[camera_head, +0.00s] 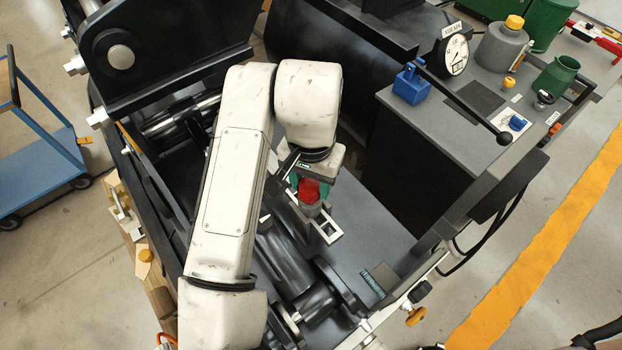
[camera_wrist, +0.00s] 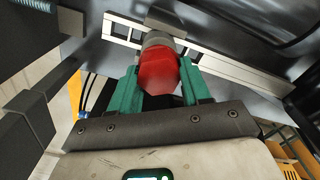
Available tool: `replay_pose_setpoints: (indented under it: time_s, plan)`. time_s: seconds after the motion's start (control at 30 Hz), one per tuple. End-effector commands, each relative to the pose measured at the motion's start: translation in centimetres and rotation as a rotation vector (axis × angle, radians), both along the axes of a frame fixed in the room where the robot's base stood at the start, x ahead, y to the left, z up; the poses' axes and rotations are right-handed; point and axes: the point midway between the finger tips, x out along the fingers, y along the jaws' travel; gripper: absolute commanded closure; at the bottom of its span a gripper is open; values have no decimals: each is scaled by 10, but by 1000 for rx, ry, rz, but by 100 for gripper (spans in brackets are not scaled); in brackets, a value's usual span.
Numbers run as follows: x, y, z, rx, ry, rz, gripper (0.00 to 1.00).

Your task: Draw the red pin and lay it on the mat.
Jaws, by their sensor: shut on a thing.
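The red pin (camera_head: 310,190) has a red knob on a grey collar and stands at a pale slotted plate (camera_head: 325,229) on the dark machine frame. My gripper (camera_wrist: 159,84) has its green fingers on either side of the red knob, which also shows in the wrist view (camera_wrist: 158,70), and is shut on it. The collar meets or overlaps the plate in the wrist view; how deep the pin sits is hidden. A flat dark rectangle (camera_head: 474,97) on the grey cabinet top looks like the mat.
On the cabinet top stand a blue block (camera_head: 411,85), a long black lever (camera_head: 465,106), a round gauge (camera_head: 454,55), a grey canister (camera_head: 501,46) and a green cup (camera_head: 557,76). The lever slants over the dark rectangle. Dark cylinders and frame parts crowd around the pin.

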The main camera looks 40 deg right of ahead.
Motion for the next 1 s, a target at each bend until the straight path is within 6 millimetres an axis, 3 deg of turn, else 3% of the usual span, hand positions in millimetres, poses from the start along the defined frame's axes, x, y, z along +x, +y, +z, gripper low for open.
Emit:
replay_pose_setpoints:
  time_s: [1.0]
  plan:
    - [0, 0, 39, 0, 0, -1, 89]
